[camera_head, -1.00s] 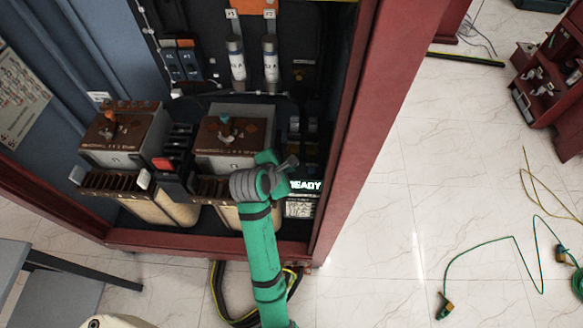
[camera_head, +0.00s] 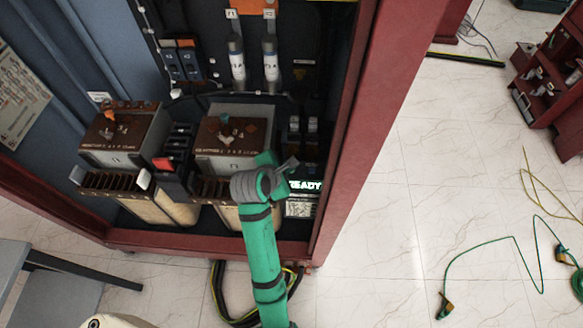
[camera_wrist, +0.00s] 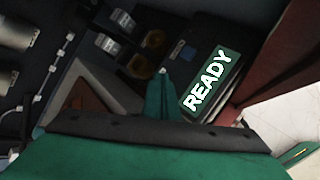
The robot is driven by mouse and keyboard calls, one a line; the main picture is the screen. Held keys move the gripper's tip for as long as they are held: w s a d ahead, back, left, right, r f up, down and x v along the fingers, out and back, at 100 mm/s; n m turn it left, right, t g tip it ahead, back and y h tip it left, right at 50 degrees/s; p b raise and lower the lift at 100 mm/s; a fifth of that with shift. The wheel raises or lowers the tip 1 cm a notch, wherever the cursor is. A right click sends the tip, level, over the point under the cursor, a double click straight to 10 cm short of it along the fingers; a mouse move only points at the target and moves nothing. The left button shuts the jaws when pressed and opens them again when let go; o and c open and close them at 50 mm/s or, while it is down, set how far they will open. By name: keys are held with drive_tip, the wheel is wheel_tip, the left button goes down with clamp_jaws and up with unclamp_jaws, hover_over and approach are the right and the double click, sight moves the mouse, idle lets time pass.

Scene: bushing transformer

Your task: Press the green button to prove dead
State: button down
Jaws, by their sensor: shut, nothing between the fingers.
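The tester unit shows a lit READY display (camera_head: 306,186) low in the right part of the open cabinet. The same READY display (camera_wrist: 208,82) is large and tilted in the wrist view. My gripper (camera_head: 290,163) is just above and left of the display in the head view. In the wrist view, my gripper (camera_wrist: 162,73) has its green fingers shut and empty, with the tips beside the display's left edge. I cannot make out a green button in either view; the fingers and wrist may cover it. Contact with the unit cannot be told.
The red cabinet frame (camera_head: 356,130) stands close on the right. Brown-topped transformer blocks (camera_head: 232,137) sit left of my gripper, with two cylindrical fuses (camera_head: 270,62) above. A green lead (camera_head: 489,243) lies on the floor to the right.

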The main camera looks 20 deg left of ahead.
idle(0.6)
drive_tip(key=shift+r, duration=0.75)
drive_tip(key=shift+r, duration=2.55)
drive_tip(key=shift+f, duration=0.1)
